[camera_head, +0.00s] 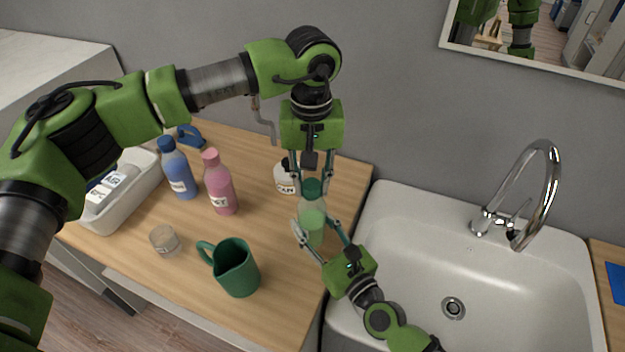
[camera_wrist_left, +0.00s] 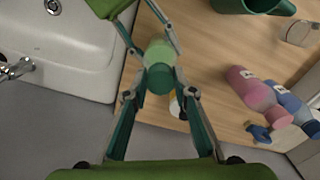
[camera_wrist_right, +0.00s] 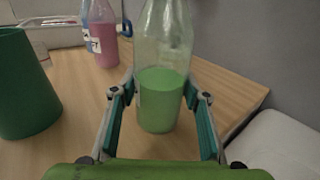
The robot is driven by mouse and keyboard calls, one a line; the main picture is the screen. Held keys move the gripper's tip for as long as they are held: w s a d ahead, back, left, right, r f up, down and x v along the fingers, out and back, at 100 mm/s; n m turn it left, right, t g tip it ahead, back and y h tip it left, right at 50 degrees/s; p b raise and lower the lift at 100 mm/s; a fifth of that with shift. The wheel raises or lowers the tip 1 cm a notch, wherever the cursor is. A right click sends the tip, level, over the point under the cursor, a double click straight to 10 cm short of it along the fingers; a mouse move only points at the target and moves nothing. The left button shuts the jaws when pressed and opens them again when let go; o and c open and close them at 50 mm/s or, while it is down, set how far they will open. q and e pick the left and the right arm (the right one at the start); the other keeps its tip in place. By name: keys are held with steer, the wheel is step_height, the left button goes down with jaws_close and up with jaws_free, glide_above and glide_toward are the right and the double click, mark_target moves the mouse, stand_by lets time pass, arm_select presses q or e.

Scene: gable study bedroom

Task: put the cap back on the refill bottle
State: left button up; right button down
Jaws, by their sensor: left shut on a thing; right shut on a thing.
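The refill bottle (camera_head: 312,222) is clear with green liquid and stands upright on the wooden counter near the sink. My right gripper (camera_head: 317,232) is shut around its body; the bottle also shows in the right wrist view (camera_wrist_right: 162,100), its top out of frame. The dark green cap (camera_head: 312,188) is at the bottle's top, with my left gripper (camera_head: 313,190) shut on it from above. In the left wrist view the cap (camera_wrist_left: 160,79) lines up with the bottle (camera_wrist_left: 158,52). I cannot tell whether the cap is seated or just above the mouth.
A white labelled bottle (camera_head: 284,178) stands close behind, left of the refill bottle. A pink bottle (camera_head: 220,186), a blue bottle (camera_head: 177,170), a green jug (camera_head: 236,268), a clear jar (camera_head: 164,240) and a white bin (camera_head: 138,192) are further left. The sink (camera_head: 400,210) is right.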

arm_select(q)
steer(key=m, duration=0.3)
steer(key=o, duration=0.7)
steer(key=shift+o, duration=0.2)
steer(key=shift+r, duration=0.1)
steer(key=shift+r, duration=2.2)
steer(key=shift+c, duration=0.4)
